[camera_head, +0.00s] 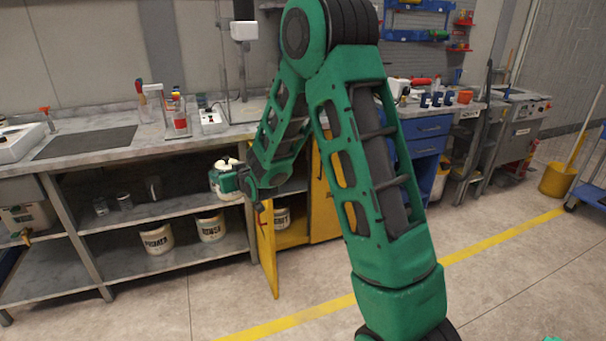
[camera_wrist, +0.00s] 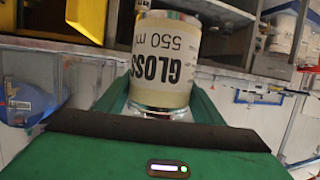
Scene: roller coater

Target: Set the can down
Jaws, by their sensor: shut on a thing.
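The can (camera_wrist: 165,58) is cream with a black "GLOSS 550 ml" label and a metal rim. In the wrist view it sits between the green fingers of my gripper (camera_wrist: 158,100), which is shut on it. In the head view my gripper (camera_head: 226,181) is in front of the bench, below the worktop edge and left of the open yellow cabinet door.
The grey worktop (camera_head: 150,148) bears a dark mat (camera_head: 85,142), bottles and a stand. White labelled buckets (camera_head: 157,238) (camera_head: 211,226) stand on the lower shelf (camera_head: 130,262). The open yellow door (camera_head: 267,250) juts out close by.

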